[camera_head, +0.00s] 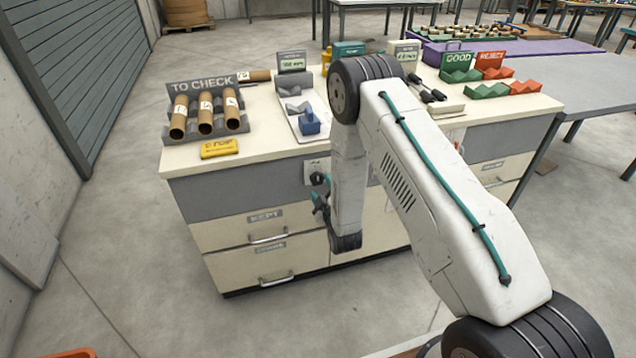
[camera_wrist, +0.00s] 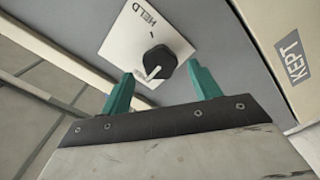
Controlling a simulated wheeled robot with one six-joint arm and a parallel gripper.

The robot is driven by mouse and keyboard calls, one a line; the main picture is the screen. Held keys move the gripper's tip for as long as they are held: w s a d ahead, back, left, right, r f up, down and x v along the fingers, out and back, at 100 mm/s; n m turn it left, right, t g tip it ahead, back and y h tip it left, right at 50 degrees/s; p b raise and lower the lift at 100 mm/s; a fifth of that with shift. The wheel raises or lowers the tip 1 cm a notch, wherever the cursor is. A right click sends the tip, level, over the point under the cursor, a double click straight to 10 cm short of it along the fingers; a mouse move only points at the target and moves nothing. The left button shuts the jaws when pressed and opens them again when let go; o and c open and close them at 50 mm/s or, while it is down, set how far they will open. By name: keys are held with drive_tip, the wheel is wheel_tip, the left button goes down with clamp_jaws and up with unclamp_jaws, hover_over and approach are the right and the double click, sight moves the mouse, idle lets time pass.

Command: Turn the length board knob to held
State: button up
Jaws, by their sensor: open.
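The length board knob (camera_wrist: 158,62) is black with a white pointer line. It sits on a white plate (camera_wrist: 125,40) marked HELD on the grey front of the workbench. In the wrist view the pointer is turned away from the HELD word. My gripper (camera_wrist: 162,82) is open, with its teal fingers on either side of the knob, seemingly apart from it. In the head view my gripper (camera_head: 319,190) is in front of the bench's grey panel, by the white plate (camera_head: 313,170); the knob is too small to make out there.
A drawer labelled KEPT (camera_head: 266,216) with a bar handle lies below the panel. On the bench top (camera_head: 262,145) stand a TO CHECK rack (camera_head: 204,128) with several tubes, a yellow block (camera_head: 219,148) and green and red trays.

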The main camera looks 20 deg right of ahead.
sight(318, 181)
drive_tip(key=shift+w, duration=1.9)
